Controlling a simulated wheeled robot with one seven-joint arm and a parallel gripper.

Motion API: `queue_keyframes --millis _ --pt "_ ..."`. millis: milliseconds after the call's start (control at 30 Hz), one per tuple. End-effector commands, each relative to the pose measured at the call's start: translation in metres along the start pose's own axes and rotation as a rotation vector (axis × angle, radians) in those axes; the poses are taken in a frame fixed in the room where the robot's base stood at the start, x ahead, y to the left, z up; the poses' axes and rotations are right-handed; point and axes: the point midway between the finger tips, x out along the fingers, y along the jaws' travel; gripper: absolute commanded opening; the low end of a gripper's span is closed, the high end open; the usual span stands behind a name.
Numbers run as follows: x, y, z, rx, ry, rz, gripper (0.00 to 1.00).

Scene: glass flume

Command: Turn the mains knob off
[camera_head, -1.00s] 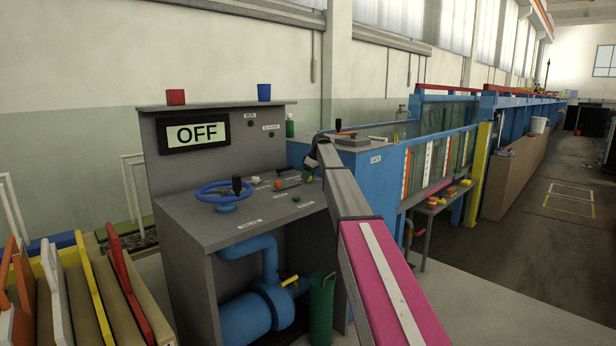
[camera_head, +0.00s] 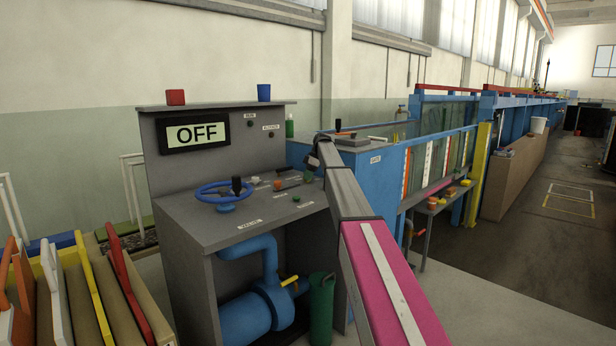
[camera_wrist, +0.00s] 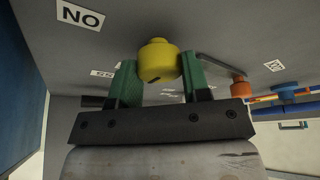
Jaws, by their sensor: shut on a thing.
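In the head view my gripper (camera_head: 308,176) is at the console's right rear, largely hidden behind my own wrist, and the yellow knob cannot be made out there. A white label reading NO in the wrist view (camera_wrist: 80,14), probably ON upside down, is near the knob. The console display (camera_head: 194,135) reads OFF.
On the console (camera_head: 183,222) are a blue handwheel (camera_head: 223,193) and small coloured controls. An orange knob (camera_wrist: 240,86) is right of my fingers in the wrist view. A blue flume cabinet (camera_head: 377,190) stands to the right. Coloured boards (camera_head: 125,275) stand front left.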

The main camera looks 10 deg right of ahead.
Motion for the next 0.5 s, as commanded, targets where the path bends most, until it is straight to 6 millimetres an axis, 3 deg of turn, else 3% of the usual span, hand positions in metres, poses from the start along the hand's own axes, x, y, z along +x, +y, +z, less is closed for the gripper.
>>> queue_keyframes --millis 233,267,333,500 --pt "-0.0002 -0.0001 0.0004 -0.002 -0.001 -0.001 0.2" --pt "-0.0002 -0.0002 0.0004 -0.002 -0.001 -0.001 0.46" --pt "-0.0001 -0.0002 0.0004 -0.002 -0.001 0.0 0.69" --pt "-0.0001 0.0 0.0002 -0.001 -0.001 0.0 0.69"
